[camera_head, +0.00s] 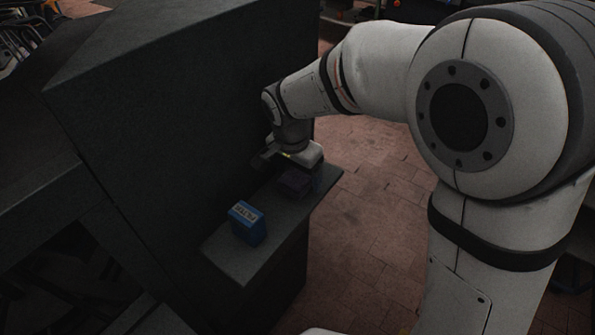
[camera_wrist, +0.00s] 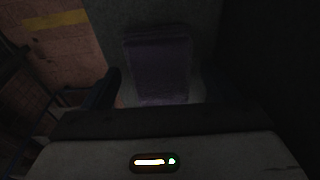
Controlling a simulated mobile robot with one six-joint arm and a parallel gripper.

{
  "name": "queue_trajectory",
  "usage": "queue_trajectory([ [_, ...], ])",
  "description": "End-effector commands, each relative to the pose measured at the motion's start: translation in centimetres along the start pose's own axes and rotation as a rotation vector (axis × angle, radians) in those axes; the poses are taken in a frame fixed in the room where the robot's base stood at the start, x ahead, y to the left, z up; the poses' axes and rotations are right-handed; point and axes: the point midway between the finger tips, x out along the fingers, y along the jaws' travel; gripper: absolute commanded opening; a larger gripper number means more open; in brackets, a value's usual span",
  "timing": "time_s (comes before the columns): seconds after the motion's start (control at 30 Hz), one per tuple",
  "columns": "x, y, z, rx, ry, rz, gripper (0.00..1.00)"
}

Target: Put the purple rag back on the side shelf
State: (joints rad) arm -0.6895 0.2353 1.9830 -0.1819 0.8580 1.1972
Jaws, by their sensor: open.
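The purple rag (camera_head: 295,183) is a dark folded block at the far end of the side shelf (camera_head: 236,262), and it appears to rest on the shelf top. It also shows in the wrist view (camera_wrist: 158,62), upper middle, ahead of my gripper. My gripper (camera_head: 297,163) is right above the rag, with its jaws open. In the wrist view one dark finger shows to the left of the rag; the other side is too dark to make out clearly. Whether the fingers touch the rag cannot be told.
A blue box (camera_head: 247,223) with a white label stands on the nearer part of the shelf. The large dark machine cabinet (camera_head: 180,110) rises directly behind the shelf. Open brick floor (camera_head: 375,200) lies to the right of the shelf.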

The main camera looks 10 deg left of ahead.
Motion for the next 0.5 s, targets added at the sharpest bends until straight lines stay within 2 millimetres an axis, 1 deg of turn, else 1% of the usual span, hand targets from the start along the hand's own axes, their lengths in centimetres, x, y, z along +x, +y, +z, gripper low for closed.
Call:
queue_trajectory([
  [0.17, 0.0, 0.0, 0.0, 0.0, 0.0, 0.0, 0.81],
  [0.3, -0.7, 0.0, -0.1, 0.001, 0.001, -0.001, 0.81],
  [0.37, -1.4, -0.1, -0.1, 0.001, 0.002, -0.004, 0.81],
  [0.5, -4.2, -0.1, -0.1, 0.0, 0.002, -0.005, 0.81],
])
